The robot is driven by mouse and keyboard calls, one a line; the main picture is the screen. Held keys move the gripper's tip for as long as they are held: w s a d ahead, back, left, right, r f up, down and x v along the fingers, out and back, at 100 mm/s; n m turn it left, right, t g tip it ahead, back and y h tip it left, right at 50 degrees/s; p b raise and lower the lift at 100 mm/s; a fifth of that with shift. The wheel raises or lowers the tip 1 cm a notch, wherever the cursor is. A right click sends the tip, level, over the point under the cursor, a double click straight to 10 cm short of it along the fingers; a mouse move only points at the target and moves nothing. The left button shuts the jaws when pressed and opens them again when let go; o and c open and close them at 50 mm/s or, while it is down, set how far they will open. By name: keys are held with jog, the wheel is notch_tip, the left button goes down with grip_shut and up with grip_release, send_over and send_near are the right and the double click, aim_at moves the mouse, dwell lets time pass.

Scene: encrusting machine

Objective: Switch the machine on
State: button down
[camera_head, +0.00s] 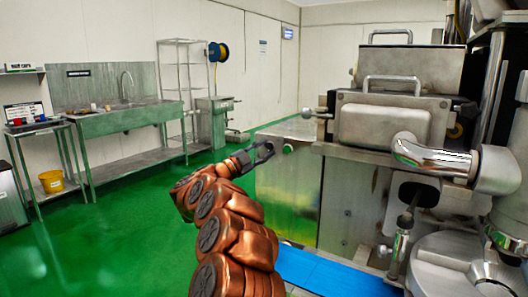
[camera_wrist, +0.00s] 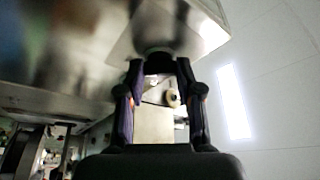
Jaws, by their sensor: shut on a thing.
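The steel encrusting machine (camera_head: 360,130) fills the right of the head view. My gripper (camera_head: 264,150) is at the left end of its body, beside a small dark green round part (camera_head: 288,148) on the steel. In the wrist view my gripper (camera_wrist: 160,66) has its two dark fingers on either side of a dark round knob (camera_wrist: 155,57), which stands out from a steel panel (camera_wrist: 80,50). The fingers are shut on this knob. Its face and any markings are hidden, so I cannot tell its setting.
A blue conveyor belt (camera_head: 325,275) runs low in front of the machine. A steel sink table (camera_head: 120,118), a wire rack (camera_head: 185,80) and a yellow bucket (camera_head: 51,181) stand at the left. The green floor (camera_head: 110,220) between is clear.

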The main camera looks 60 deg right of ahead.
jog(key=shift+f, duration=0.1)
jog(key=c, duration=0.8)
grip_release()
jog(key=shift+o, duration=0.2)
jog(key=shift+a, duration=0.15)
jog(key=v, duration=1.1)
jog(key=shift+a, duration=0.4)
jog(key=shift+w, duration=0.15)
